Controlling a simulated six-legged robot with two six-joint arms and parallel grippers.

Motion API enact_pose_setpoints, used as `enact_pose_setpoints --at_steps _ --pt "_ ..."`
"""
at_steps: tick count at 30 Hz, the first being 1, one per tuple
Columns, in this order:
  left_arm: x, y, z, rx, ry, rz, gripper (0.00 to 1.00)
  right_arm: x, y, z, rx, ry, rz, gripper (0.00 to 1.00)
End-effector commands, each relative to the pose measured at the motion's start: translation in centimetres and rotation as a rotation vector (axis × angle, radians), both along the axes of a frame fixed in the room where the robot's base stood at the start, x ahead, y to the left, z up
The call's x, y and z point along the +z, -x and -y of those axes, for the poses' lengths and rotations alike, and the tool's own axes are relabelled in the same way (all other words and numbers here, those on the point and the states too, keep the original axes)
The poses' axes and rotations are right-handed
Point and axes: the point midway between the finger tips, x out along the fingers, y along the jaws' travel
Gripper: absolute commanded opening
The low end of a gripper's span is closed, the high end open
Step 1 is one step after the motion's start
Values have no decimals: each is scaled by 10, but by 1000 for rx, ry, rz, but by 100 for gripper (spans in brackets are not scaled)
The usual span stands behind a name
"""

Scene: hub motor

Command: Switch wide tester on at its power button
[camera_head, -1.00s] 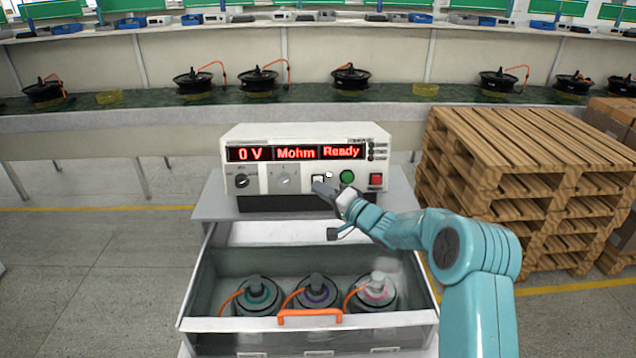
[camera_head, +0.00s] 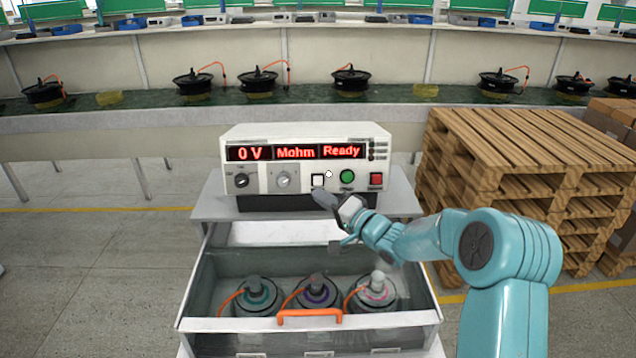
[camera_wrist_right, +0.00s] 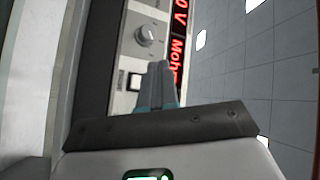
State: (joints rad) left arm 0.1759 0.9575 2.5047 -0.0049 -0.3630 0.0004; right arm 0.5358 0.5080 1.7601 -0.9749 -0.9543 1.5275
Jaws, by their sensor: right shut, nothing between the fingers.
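The wide tester (camera_head: 300,150) is a white box on a grey cabinet, its red display lit with "0 V", "Mohm" and "Ready". In the right wrist view the shut fingers (camera_wrist_right: 161,82) point at the tester's panel, beside a white square button (camera_wrist_right: 134,81). My left gripper is not in view.
An open drawer (camera_head: 215,270) with an orange handle below the tester holds three motors (camera_head: 316,291). Stacked wooden pallets (camera_head: 520,150) stand close on the right. A long bench with several black hub motors runs behind. Floor on the left is clear.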

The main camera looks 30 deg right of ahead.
Motion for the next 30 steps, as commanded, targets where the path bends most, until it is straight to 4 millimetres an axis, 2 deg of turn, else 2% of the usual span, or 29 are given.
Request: enact_pose_setpoints --at_steps 15,30 --pt "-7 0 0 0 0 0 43 13 44 -27 0 -1 1 0" --pt "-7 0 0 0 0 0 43 13 45 -28 -1 -1 0 0"
